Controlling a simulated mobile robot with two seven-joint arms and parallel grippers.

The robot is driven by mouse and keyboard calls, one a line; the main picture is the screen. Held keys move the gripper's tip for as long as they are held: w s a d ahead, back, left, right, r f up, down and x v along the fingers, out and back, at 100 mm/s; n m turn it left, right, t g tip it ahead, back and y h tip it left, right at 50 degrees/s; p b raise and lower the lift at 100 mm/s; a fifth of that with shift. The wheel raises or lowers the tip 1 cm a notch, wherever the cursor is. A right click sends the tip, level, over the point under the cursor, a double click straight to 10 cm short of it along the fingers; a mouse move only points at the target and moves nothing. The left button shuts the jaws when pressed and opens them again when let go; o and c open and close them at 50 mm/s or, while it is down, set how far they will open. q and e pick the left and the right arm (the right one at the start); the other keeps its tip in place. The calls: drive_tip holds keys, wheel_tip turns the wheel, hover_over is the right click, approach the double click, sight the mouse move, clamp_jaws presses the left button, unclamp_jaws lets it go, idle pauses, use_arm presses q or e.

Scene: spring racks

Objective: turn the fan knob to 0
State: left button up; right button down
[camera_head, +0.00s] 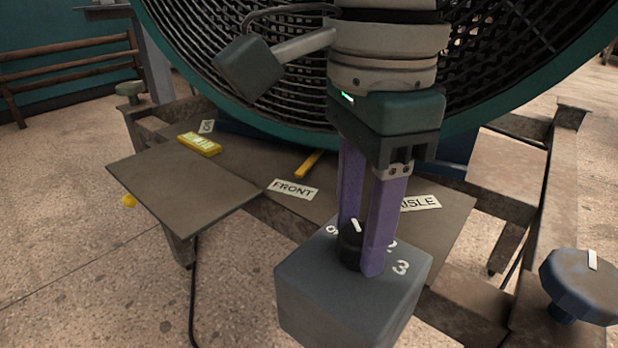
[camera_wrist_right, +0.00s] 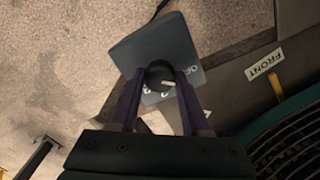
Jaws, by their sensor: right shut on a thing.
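The fan knob (camera_head: 350,246) is small and black with a white pointer mark. It stands on top of a grey box (camera_head: 330,300) with white labels around it. In the head view, a label partly reading "0" or "OFF" is left of the knob, and "2" and "3" are right of it. The mark points toward the far side of the box; the label there is hidden by my fingers. My right gripper (camera_head: 362,260) points down with its purple fingers shut on the knob, which also shows between them in the right wrist view (camera_wrist_right: 158,75). My left gripper is not in view.
A large fan (camera_head: 230,70) with a green rim stands behind the box. A platform holds "FRONT" (camera_head: 292,189) and "AISLE" (camera_head: 420,202) labels and a yellow block (camera_head: 199,144). A larger marked knob (camera_head: 582,287) is at the right. Open floor lies at left.

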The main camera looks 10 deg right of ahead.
sight(359, 233)
drive_tip(key=shift+n+b, duration=0.3)
drive_tip(key=shift+n, duration=0.6)
drive_tip(key=shift+c, duration=1.8)
unclamp_jaws()
wheel_tip(359, 233, up, 10)
drive_tip(key=p, duration=0.3)
